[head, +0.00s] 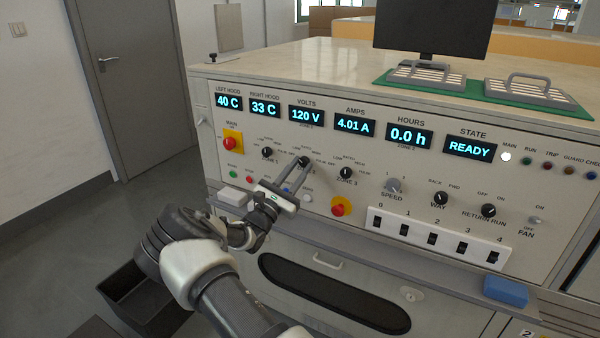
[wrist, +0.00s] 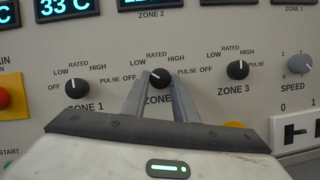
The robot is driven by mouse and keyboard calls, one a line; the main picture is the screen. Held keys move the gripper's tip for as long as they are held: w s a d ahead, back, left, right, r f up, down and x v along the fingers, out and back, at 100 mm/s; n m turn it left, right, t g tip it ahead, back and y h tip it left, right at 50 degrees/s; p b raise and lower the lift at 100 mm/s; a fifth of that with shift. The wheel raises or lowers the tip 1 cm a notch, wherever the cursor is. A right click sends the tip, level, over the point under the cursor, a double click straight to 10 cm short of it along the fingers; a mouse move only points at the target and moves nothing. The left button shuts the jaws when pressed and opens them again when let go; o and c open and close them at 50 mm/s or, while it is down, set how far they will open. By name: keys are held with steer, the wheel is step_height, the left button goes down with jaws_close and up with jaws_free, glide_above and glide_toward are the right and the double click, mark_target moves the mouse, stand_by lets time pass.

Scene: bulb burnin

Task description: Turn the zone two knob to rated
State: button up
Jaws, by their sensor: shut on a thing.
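The zone two knob (wrist: 158,79) is a small black dial in the middle of the row of three zone knobs in the wrist view. Its white mark appears to point up and left, toward LOW; RATED is printed straight above it. My gripper (wrist: 157,82) is shut on this knob, one finger on each side, and the fingers hide part of the ZONE 2 label. In the head view, my gripper (head: 297,168) reaches up to the panel and its fingertips cover much of the knob (head: 304,161).
The zone one knob (wrist: 77,88) and zone three knob (wrist: 238,70) flank the fingers. A red main switch (head: 231,143) is at left, and a red button on yellow (head: 340,207) sits below right of my gripper. The state display (head: 470,148) reads READY.

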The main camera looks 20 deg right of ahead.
steer(key=m+g+b, duration=0.1)
steer(key=m, duration=0.2)
steer(key=m+g, duration=0.2)
steer(key=m, duration=0.1)
steer(key=shift+w+a+m+h+b, duration=0.2)
steer(key=shift+m+h+b, duration=0.1)
steer(key=shift+h+b, duration=0.1)
steer(key=m+g+b, duration=0.1)
steer(key=m, duration=0.2)
steer(key=m+g+b, duration=0.1)
steer(key=m+g, duration=0.1)
steer(key=m, duration=0.1)
steer(key=shift+w+a+r+m+y, duration=0.1)
steer(key=shift+r+m+y, duration=0.1)
steer(key=shift+m+y, duration=0.2)
steer(key=o, duration=1.1)
steer(key=shift+r, duration=0.1)
steer(key=shift+c, duration=0.2)
steer(key=p+v, duration=0.2)
steer(key=v, duration=1.5)
steer(key=shift+a, duration=0.25)
steer(key=shift+r, duration=0.1)
